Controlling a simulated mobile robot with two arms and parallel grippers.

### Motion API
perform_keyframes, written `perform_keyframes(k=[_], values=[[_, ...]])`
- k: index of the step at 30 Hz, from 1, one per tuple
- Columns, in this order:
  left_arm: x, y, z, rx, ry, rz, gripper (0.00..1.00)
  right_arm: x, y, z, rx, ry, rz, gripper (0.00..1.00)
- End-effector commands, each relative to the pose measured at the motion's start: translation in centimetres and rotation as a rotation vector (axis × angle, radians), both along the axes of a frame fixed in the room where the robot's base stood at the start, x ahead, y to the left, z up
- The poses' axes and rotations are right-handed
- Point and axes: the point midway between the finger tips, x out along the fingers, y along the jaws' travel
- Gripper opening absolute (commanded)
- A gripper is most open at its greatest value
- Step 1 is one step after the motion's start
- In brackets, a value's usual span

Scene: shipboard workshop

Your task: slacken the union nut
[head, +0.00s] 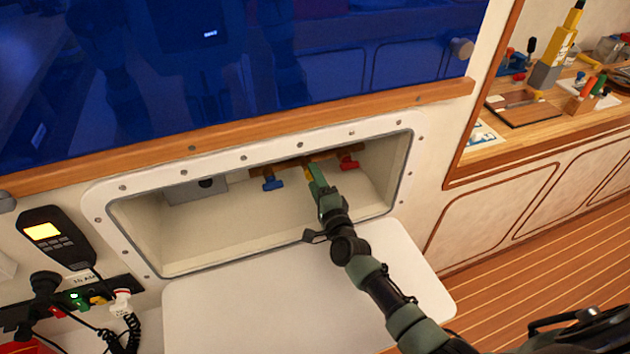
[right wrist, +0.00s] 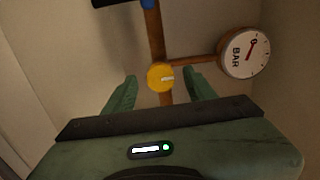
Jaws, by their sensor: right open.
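A round yellow part with a pale mark, which looks like the union nut (right wrist: 160,77), sits on a brown pipe (right wrist: 154,35) in the right wrist view. My right gripper (right wrist: 160,74) is open, with one green finger on each side of the yellow part and gaps showing at both sides. In the head view my right gripper (head: 314,182) reaches into the wall recess, and a bit of yellow (head: 309,173) shows at its tips. Whether the fingers reach the nut's depth is hard to tell. My left gripper is not in view.
A gauge marked BAR (right wrist: 244,53) branches off to the right of the pipe. A blue valve handle (head: 273,184) and a red one (head: 348,163) flank the gripper. The recess rim (head: 243,158) surrounds my arm; a white panel (head: 270,315) lies below.

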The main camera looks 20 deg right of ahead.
Motion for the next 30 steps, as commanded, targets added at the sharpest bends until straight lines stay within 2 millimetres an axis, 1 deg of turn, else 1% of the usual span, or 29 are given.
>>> perform_keyframes(k=[2, 5, 12, 15, 20, 30], values=[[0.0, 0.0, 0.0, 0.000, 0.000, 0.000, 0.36, -0.4, 0.0, -0.1, 0.001, 0.001, 0.000, 0.55], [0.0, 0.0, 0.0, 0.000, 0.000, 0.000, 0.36, -1.7, -0.1, -0.1, 0.002, 0.001, -0.001, 0.55], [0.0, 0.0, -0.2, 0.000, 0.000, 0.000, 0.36, -5.8, -0.2, -0.2, 0.001, 0.002, 0.000, 0.55], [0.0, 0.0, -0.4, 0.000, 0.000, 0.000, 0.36, -7.0, -0.2, -0.2, 0.000, 0.002, 0.000, 0.55], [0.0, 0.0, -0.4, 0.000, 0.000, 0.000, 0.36, -7.8, -0.2, -0.1, -0.001, 0.001, 0.000, 0.55], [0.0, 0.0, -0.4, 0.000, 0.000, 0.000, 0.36, -7.8, -0.2, 0.0, -0.001, 0.001, 0.000, 0.55]])
